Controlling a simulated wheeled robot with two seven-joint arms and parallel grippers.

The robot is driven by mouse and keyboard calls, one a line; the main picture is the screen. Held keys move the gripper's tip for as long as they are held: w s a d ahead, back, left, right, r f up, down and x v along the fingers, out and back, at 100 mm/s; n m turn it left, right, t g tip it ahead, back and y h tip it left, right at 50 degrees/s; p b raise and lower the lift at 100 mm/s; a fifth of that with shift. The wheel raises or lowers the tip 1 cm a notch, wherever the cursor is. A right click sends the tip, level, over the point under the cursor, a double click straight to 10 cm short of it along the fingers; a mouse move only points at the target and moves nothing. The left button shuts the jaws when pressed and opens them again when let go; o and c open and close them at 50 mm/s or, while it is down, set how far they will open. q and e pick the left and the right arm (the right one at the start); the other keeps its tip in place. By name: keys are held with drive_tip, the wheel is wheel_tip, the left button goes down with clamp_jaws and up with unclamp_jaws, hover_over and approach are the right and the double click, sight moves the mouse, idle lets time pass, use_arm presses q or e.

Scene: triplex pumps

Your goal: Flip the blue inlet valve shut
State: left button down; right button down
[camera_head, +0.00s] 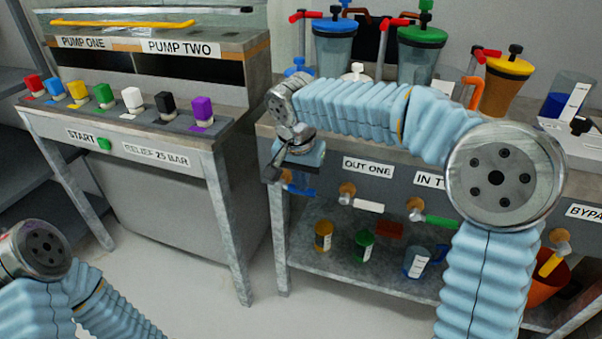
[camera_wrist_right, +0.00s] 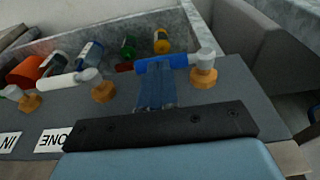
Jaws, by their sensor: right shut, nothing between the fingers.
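The blue inlet valve has an orange and metal hub at the left end of the bench front, with its blue handle (camera_head: 298,190) partly hidden beneath my right gripper (camera_head: 305,168). In the right wrist view the blue handle (camera_wrist_right: 181,62) reaches sideways to the left from its hub (camera_wrist_right: 203,72), across the front of the fingertips. My right gripper (camera_wrist_right: 155,85) is shut and empty, its fingers at the handle's outer part. I cannot tell whether they touch it. My left arm shows at the lower left of the head view, but its gripper is out of frame.
A valve with a white handle (camera_head: 368,205) sits right of the blue one, then a green handle (camera_head: 440,221) and a yellow one (camera_head: 551,263). Small jars (camera_head: 323,236) stand on the shelf below. The button console (camera_head: 133,118) stands at left, with a floor gap between.

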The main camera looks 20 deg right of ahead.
sight(307, 192)
use_arm(q)
drive_tip(key=shift+f, duration=0.15)
use_arm(e)
drive_tip(key=shift+f, duration=0.1)
